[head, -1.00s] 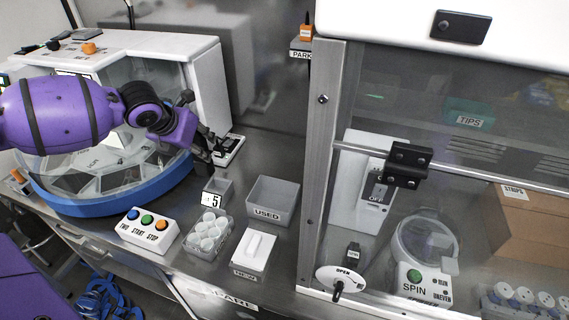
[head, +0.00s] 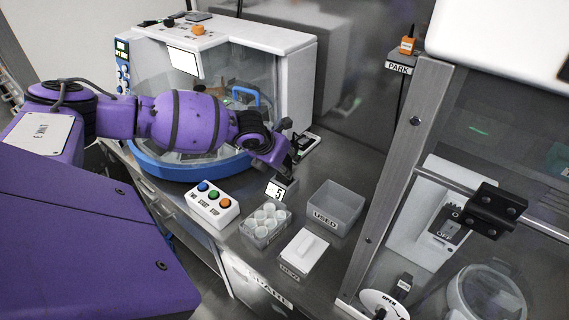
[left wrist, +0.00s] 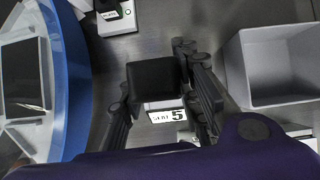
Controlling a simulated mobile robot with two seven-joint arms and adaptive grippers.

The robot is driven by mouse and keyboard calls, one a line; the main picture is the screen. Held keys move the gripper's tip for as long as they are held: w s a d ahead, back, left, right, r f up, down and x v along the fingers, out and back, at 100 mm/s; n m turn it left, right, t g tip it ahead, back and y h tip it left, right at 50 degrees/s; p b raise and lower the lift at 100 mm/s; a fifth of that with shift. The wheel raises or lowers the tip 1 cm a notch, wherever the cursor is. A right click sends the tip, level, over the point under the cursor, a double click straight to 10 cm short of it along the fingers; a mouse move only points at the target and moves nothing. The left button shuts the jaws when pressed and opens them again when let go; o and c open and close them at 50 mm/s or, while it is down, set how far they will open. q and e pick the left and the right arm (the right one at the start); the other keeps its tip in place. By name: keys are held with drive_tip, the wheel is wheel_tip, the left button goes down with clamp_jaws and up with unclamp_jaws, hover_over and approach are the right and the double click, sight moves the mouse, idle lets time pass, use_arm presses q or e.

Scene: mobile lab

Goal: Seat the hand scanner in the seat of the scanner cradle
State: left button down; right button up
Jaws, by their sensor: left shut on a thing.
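My left gripper (left wrist: 156,76) is shut on a black, block-shaped thing (left wrist: 153,82), which looks like the hand scanner. It is above the bench, over the small holder marked 5 (left wrist: 166,116). In the head view the left gripper (head: 288,166) hangs between the blue-rimmed machine and the grey bin, and its own links hide most of the held thing. A white base with a black part (head: 303,143), probably the scanner cradle, stands just behind the gripper. It also shows at the top of the left wrist view (left wrist: 117,20), apart from the gripper. My right gripper is not in view.
The blue-rimmed machine (head: 150,165) stands on the left. A grey USED bin (head: 336,206) is to the right of the gripper. A button box (head: 211,205), a rack of white cups (head: 265,224) and a white box (head: 303,250) are in front. A metal-framed cabinet stands right.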

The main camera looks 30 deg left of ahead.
use_arm(q)
drive_tip(key=shift+f, duration=0.15)
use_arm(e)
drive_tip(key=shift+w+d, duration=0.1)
use_arm(q)
drive_tip(key=c, duration=1.6)
unclamp_jaws()
drive_tip(key=o, duration=0.3)
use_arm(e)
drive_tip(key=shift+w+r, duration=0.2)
